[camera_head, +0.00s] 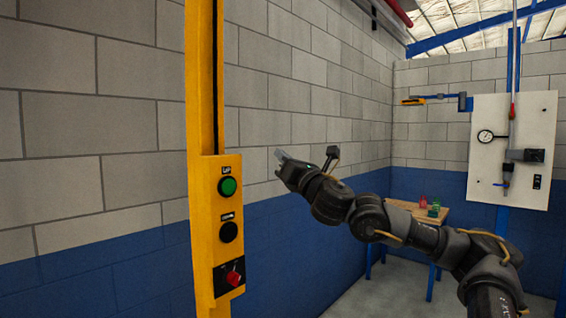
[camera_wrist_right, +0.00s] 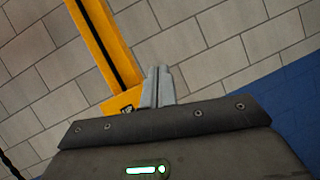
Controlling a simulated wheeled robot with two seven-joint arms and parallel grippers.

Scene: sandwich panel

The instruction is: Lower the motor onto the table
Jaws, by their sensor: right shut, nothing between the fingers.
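A yellow post (camera_head: 205,80) carries a yellow control box with a green button (camera_head: 227,187) on top, a black button (camera_head: 228,232) below it and a red switch (camera_head: 234,278) at the bottom. My right gripper (camera_head: 279,155) is shut and empty, to the right of the box and slightly higher than the green button. In the right wrist view its closed fingers (camera_wrist_right: 157,72) point at the block wall, with the yellow post (camera_wrist_right: 104,40) just to their left. A small wooden table (camera_head: 400,204) stands at the back right. No motor is visible. My left gripper is not in view.
A white panel (camera_head: 540,125) with a gauge (camera_head: 486,136) hangs at the far right. Red (camera_head: 423,201) and green (camera_head: 434,210) items stand on the table. A block wall (camera_head: 110,110) runs behind the post. My right arm spans the right foreground.

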